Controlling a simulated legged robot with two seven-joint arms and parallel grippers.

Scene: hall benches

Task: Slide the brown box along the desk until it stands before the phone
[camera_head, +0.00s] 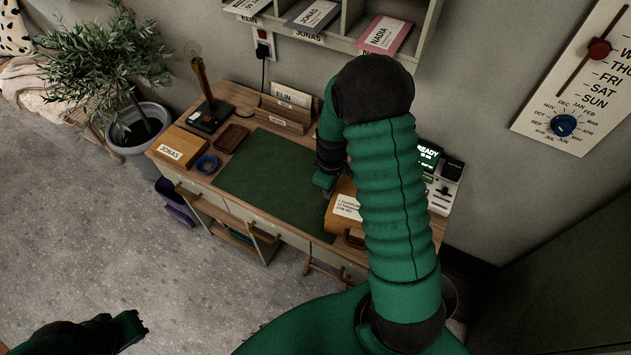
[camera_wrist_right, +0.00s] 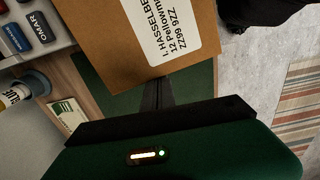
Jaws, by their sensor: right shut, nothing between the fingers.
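The brown box (camera_head: 334,219) with a white address label lies at the right part of the desk, partly hidden behind my right arm. In the right wrist view the box (camera_wrist_right: 118,62) fills the upper middle. My right gripper (camera_head: 325,184) is shut and empty at the box's left side; its fingers (camera_wrist_right: 157,92) look very close to the box edge, but contact is unclear. An upright wooden-stemmed device (camera_head: 203,82) on a dark base, possibly the phone, stands at the desk's back left. My left gripper (camera_head: 136,326) is low at the left, away from the desk; its opening is unclear.
A green mat (camera_head: 265,175) covers the desk's middle and is clear. Left of it are a box labelled JONAS (camera_head: 178,150), a blue dish (camera_head: 207,164) and a brown tray (camera_head: 231,138). A letter holder (camera_head: 284,115) stands behind, and a lit READY display (camera_head: 428,155) at right.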

